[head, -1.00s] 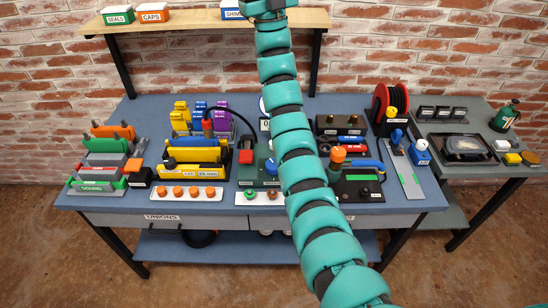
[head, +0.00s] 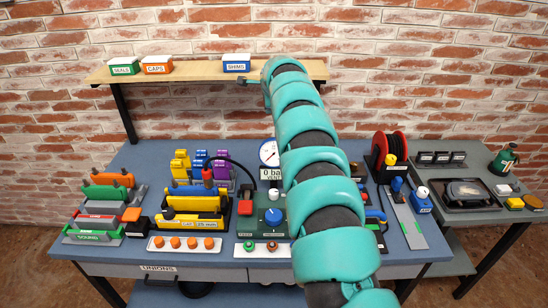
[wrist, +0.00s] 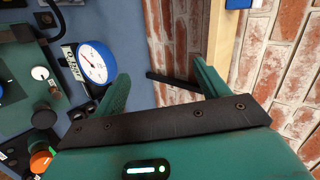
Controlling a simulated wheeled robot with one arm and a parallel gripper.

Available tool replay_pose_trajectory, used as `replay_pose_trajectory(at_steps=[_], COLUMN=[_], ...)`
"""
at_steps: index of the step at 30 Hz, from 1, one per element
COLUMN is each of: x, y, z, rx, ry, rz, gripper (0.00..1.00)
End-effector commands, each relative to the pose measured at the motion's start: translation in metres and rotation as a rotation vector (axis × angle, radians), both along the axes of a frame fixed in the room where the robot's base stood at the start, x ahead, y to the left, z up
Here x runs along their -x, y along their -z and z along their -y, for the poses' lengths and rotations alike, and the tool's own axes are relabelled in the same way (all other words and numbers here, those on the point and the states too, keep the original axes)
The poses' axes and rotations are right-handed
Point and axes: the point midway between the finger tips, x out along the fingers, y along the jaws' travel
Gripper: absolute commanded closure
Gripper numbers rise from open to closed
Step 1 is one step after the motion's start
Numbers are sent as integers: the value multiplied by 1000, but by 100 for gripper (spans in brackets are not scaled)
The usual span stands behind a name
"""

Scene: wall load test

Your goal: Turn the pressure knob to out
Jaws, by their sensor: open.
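A round blue knob (head: 272,216) sits on a green panel (head: 248,212) on the workbench in the head view. Its lettering is too small to read. A round white-faced gauge (head: 268,152) stands behind it, with a sign reading "0 bar" and "VENT" (head: 271,174). In the wrist view the gauge (wrist: 92,64) is left of my gripper (wrist: 160,72), and the green panel (wrist: 28,75) is farther left. A small part of a blue thing shows at the left edge. My gripper is open and empty, apart from the knob and high near the shelf. My arm hides things right of the panel.
A wooden shelf (head: 190,72) with labelled boxes stands at the back. A red reel (head: 388,155) is at right.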

Motion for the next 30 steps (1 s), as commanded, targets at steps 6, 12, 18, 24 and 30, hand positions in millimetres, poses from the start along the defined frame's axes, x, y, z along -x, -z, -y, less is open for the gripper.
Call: replay_pose_trajectory(at_steps=[6, 12, 18, 24, 30], x=[100, 174, 188, 188, 190], y=[122, 149, 151, 163, 193], z=[10, 22, 24, 25, 23], rx=[-101, -141, -182, -187, -186], ry=[254, 555, 711, 723, 723], rz=[-575, -892, -943, -943, -945], gripper=[27, 27, 27, 27, 27])
